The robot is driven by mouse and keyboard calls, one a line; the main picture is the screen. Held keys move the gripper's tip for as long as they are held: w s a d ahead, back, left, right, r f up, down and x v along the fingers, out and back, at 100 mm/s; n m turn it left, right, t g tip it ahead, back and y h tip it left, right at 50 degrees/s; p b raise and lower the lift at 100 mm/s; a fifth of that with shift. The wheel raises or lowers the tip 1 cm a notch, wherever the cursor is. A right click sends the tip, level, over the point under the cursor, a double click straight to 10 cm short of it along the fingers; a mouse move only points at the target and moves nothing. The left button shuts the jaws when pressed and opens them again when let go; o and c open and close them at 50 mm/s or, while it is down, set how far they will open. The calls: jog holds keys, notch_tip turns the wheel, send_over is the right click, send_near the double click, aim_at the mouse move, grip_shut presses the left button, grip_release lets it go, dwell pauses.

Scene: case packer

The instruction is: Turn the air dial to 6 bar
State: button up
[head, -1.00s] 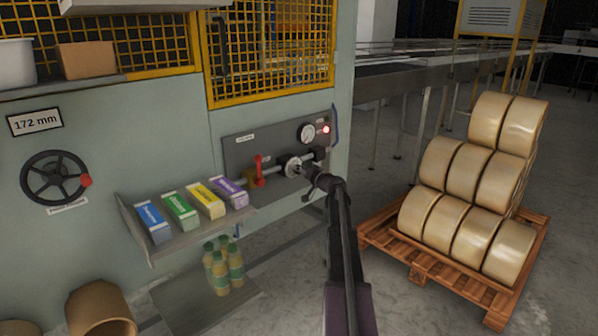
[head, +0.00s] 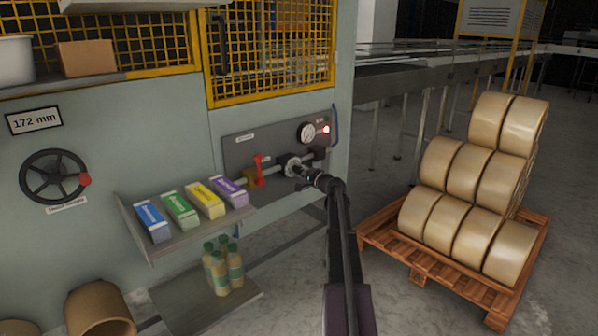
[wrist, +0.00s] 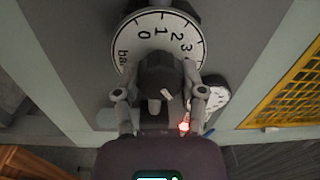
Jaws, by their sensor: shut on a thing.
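The air dial (head: 292,166) sits on the dark panel of the machine. In the wrist view it is a black knob (wrist: 160,78) in front of a round white scale (wrist: 128,48). The figures 0, 1, 2 and 3 and part of "bar" show on the scale; the rest is hidden behind the knob and my fingers. A short white mark is on the knob's face, but I cannot tell which figure it points to. My gripper (wrist: 160,97) is shut on the knob, one finger on each side. It also shows in the head view (head: 301,172).
A pressure gauge (head: 307,133) and a lit red lamp (head: 326,129) are above right of the dial. A red-handled valve (head: 259,170) is close on its left. A shelf of coloured boxes (head: 150,220) juts out lower left. A pallet of rolls (head: 415,262) stands right.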

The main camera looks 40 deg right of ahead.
jog(key=shift+w+m, duration=0.15)
jog(key=shift+m, duration=0.15)
jog(key=o, duration=1.2)
jog(key=shift+a, duration=0.1)
jog(key=shift+c, duration=0.2)
jog(key=shift+n, duration=0.4)
